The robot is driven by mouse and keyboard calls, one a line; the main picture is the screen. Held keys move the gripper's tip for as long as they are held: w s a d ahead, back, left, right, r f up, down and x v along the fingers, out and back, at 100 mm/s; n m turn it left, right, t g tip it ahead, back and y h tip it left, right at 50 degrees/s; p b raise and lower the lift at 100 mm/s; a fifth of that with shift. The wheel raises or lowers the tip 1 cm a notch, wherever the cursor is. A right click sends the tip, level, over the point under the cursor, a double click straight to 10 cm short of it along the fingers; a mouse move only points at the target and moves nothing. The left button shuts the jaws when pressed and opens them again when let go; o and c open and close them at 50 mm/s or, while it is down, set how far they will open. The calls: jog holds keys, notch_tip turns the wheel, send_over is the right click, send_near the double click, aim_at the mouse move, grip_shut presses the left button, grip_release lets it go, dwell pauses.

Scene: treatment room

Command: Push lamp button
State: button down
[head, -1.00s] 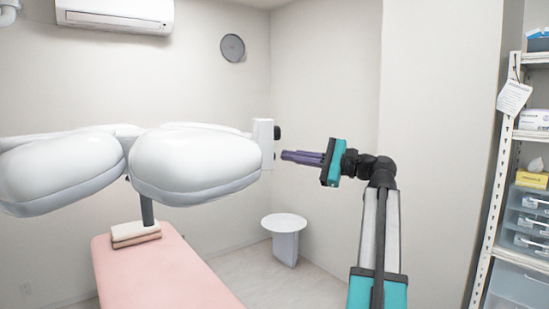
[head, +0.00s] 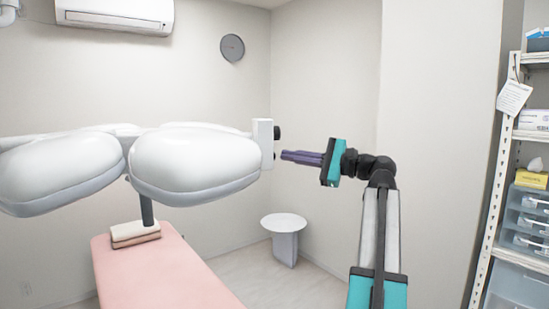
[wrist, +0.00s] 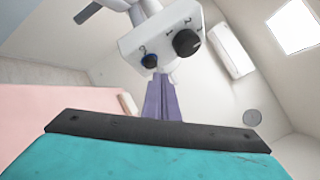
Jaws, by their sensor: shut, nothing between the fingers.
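The lamp (head: 195,165) has large white rounded heads above the bed, with a white control box (head: 262,143) at its right end. In the wrist view the fingers (wrist: 161,80) lie just below the blue-ringed button. I cannot tell whether the fingertips touch it; a slight gap seems to show in the head view.
A pink bed (head: 165,272) with folded towels (head: 135,233) lies below the lamp. A small round white table (head: 284,223) stands by the back corner. A shelf rack (head: 492,200) with boxes and drawers is at the right. The air around my arm is clear.

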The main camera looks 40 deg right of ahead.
jog(key=shift+w+a+p, duration=0.35)
jog(key=shift+a+p, duration=0.25)
jog(key=shift+a, duration=0.15)
dwell(1.5)
jog(key=shift+d, duration=0.1)
dwell(0.3)
jog(key=shift+s+d, duration=0.35)
jog(key=shift+d, duration=0.3)
jog(key=s+d, duration=0.1)
jog(key=d, duration=0.1)
jog(key=s+d+p, duration=0.1)
jog(key=d, duration=0.1)
jog(key=shift+s+d, duration=0.2)
dwell(0.6)
jog(key=shift+w, duration=0.1)
dwell(0.3)
